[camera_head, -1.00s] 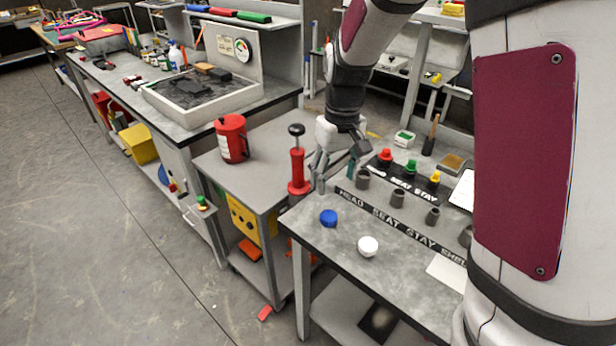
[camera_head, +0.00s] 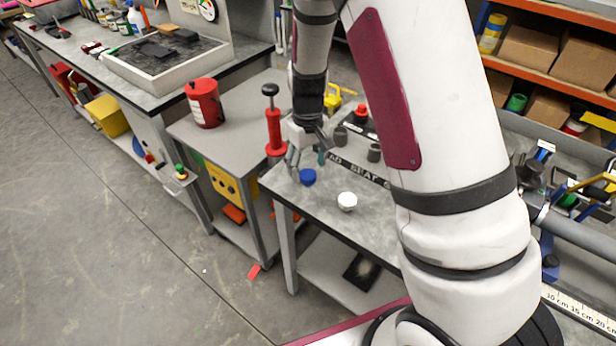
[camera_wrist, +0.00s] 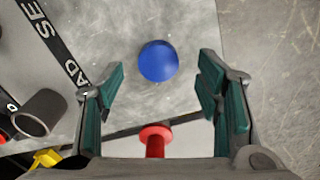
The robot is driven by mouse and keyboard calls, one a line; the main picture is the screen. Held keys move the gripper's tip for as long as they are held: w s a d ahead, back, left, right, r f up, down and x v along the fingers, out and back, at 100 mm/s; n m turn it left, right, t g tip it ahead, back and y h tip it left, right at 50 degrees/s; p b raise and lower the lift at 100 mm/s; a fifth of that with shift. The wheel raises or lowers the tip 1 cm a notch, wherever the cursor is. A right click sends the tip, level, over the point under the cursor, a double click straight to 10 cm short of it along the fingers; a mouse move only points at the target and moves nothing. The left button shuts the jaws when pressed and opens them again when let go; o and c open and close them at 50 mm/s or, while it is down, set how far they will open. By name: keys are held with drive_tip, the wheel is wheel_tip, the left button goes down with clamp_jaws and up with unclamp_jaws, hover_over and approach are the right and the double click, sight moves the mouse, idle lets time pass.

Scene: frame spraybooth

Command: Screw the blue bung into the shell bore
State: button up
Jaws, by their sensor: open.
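The blue bung (camera_head: 307,176) sits on the grey bench top near its left end; it also shows in the wrist view (camera_wrist: 158,61) as a round blue cap. My gripper (camera_head: 307,160) is above it with fingers apart. In the wrist view, the bung lies in the gap between the open, empty teal-padded fingers (camera_wrist: 160,80), toward their tips, not gripped. Dark grey hollow cylinders (camera_head: 340,135) stand behind the lettered black strip (camera_head: 360,171); one shows at the left in the wrist view (camera_wrist: 40,112). The strip's right part, and any shell bore there, is hidden behind my arm.
A white cap (camera_head: 347,201) sits right of the blue bung. A red pump-like tool (camera_head: 274,134) with a black knob stands close to the left of my gripper. A red can (camera_head: 204,103) stands on the lower grey cart. Bare bench lies around the bung.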

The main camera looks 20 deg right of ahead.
sight(308, 174)
drive_tip(key=shift+w+d+f, duration=0.1)
drive_tip(key=shift+f, duration=2)
drive_tip(key=c, duration=1.3)
drive_tip(key=shift+o, duration=0.2)
drive_tip(key=shift+r, duration=0.15)
